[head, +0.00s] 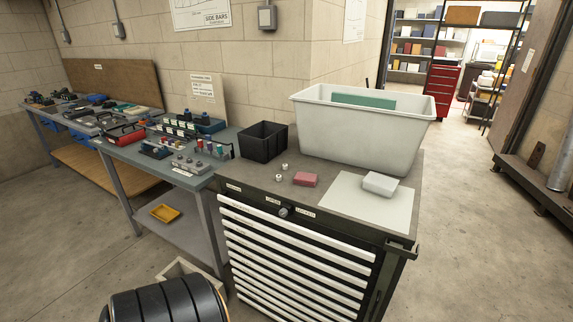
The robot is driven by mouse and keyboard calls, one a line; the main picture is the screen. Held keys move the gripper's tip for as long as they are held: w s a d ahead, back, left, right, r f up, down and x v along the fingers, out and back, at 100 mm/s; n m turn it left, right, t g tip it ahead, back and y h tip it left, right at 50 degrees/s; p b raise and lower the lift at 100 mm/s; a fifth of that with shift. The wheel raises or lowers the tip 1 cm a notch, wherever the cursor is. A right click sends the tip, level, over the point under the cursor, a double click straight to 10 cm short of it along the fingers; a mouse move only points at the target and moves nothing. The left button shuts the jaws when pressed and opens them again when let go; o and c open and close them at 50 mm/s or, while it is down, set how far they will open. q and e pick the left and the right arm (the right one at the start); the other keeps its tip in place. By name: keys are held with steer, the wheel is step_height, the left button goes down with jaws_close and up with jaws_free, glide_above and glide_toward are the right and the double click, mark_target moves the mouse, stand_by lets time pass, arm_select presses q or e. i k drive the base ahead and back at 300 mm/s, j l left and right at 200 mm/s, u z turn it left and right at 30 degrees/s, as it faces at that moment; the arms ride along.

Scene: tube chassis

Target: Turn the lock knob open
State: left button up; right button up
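The lock knob (284,212) is a small dark round knob on the black top strip of the drawer cabinet (330,229), below the worktop's front edge. A white label lies on each side of it: the left one (273,200) seems to read "OPEN" and the right one (305,213) "LOCKED". The knob's exact pointing direction is too small to tell. The cabinet's several white-fronted drawers (290,252) look closed. Neither of my grippers shows in the head view.
On the cabinet top stand a large white bin (355,140), a black box (263,143), a red block (305,179) and a white block (380,184) on a pale sheet (350,205). A black ribbed drum (165,302) is at the lower left. Floor at right is clear.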

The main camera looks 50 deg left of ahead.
mark_target(284, 212)
steer(key=k+j, duration=0.1)
steer(key=j, duration=0.35)
steer(key=k+j+z, duration=0.1)
steer(key=j, duration=0.4)
steer(key=k+j, duration=0.2)
steer(key=j, duration=0.25)
steer(key=k+j+z, duration=0.1)
steer(key=j, duration=0.4)
steer(key=k+j, duration=0.15)
steer(key=j, duration=0.3)
steer(key=k+j+z, duration=0.1)
steer(key=j, duration=0.35)
steer(key=k+j, duration=0.25)
steer(key=j, duration=0.15)
steer(key=k+j+z, duration=0.1)
steer(key=j, duration=0.35)
steer(key=k, duration=0.05)
